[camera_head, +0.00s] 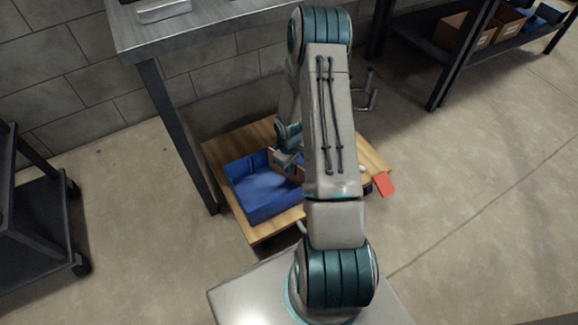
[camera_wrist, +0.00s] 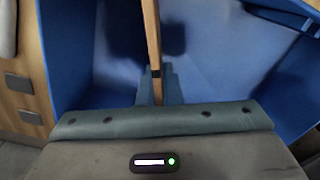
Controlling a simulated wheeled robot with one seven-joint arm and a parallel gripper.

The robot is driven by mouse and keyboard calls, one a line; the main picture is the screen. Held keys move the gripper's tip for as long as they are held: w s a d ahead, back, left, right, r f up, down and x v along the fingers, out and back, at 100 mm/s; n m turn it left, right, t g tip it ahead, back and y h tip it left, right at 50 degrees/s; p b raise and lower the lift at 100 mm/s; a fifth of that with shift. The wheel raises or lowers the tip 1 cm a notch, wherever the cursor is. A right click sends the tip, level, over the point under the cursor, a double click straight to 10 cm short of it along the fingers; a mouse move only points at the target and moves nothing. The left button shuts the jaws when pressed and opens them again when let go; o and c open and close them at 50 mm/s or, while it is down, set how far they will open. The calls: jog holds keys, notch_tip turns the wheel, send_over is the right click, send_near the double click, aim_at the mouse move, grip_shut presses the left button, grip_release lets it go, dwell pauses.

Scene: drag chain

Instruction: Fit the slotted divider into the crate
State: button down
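The blue crate (camera_head: 270,208) stands open on a low wooden-topped platform in the head view. Its blue inner surfaces fill much of the wrist view (camera_wrist: 75,50). The slotted divider (camera_wrist: 152,35) is a thin wooden panel seen nearly edge-on in the wrist view, with a small dark mark near the fingers. My gripper (camera_wrist: 158,88) has its fingers close against both sides of the divider, over the crate. In the head view my gripper (camera_head: 287,160) is at the crate's far right part, partly hidden by my arm. The divider's lower edge is hidden, so I cannot tell how deep it sits.
The wooden platform (camera_head: 225,152) has bare margins around the crate. A red piece (camera_head: 385,183) lies at its right edge, and my arm hides part of the top. A metal table (camera_head: 215,25) stands behind, and a dark cart (camera_head: 40,200) at left.

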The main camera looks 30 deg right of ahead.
jog(key=shift+f, duration=0.15)
jog(key=c, duration=1.6)
grip_release()
notch_tip(320, 180, up, 13)
jog(key=p, duration=0.5)
jog(key=shift+f, duration=0.1)
jog(key=s+a+r+m+h, duration=0.1)
jog(key=s+a+r, duration=0.2)
jog(key=r, duration=0.6)
jog(key=s+a+r+m, duration=0.1)
jog(key=s+a+r, duration=0.25)
jog(key=r, duration=0.55)
jog(key=s+a+r+m, duration=0.1)
jog(key=s+a+r, duration=0.1)
jog(key=s+r, duration=0.1)
jog(key=s+a+r, duration=0.3)
jog(key=s, duration=0.2)
jog(key=s+a+r+m+t+y, duration=0.1)
jog(key=s+a+r, duration=0.1)
jog(key=s+r, duration=0.2)
jog(key=shift+s+a+m, duration=0.15)
jog(key=shift+a+m, duration=0.15)
jog(key=shift+a, duration=0.1)
